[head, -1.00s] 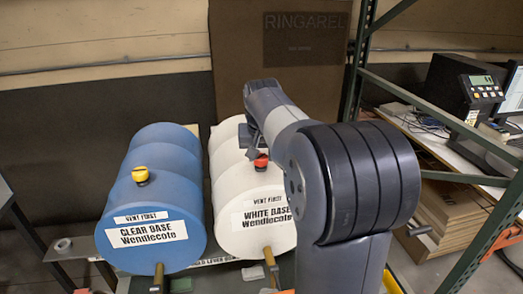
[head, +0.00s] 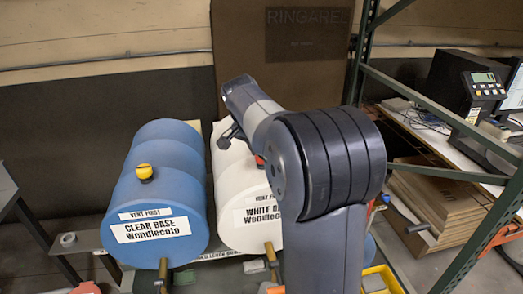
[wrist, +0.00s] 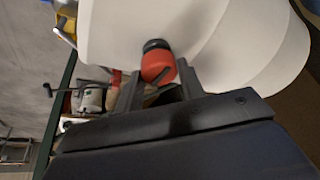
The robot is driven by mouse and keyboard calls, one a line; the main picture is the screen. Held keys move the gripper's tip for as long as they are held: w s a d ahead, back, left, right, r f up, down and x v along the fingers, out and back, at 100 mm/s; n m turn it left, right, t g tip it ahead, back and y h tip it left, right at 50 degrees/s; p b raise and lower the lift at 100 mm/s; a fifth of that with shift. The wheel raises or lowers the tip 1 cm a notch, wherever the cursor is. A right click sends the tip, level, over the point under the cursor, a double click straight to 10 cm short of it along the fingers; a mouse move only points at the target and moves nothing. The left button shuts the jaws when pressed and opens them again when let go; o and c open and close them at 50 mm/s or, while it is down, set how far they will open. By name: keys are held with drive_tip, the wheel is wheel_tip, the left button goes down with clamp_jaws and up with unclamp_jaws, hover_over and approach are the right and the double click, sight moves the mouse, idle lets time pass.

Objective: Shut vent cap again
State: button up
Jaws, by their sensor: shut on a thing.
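The white drum (head: 236,205) labelled "WHITE BASE" lies on its side in the middle of the head view. Its red vent cap (head: 260,160) is on top, mostly hidden behind my arm. In the wrist view the red cap (wrist: 158,68) sits on a dark collar against the white drum (wrist: 225,40). My gripper (wrist: 160,75) has one finger on each side of the cap and is shut on it. Only a dark part of my gripper (head: 230,133) shows in the head view. I cannot tell whether the cap is fully closed.
A blue drum (head: 160,205) labelled "CLEAR BASE" with a yellow cap (head: 145,172) lies to the left. Brass taps stick out at the drums' front ends.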

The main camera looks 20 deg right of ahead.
idle(0.4)
drive_tip(key=o, duration=1)
drive_tip(key=shift+r, duration=0.1)
drive_tip(key=v, duration=1)
drive_tip(key=shift+r+b, duration=0.3)
drive_tip(key=shift+b, duration=0.1)
drive_tip(key=shift+a, duration=0.15)
drive_tip(key=x, duration=1.1)
drive_tip(key=shift+p, duration=0.4)
drive_tip(key=shift+s, duration=0.15)
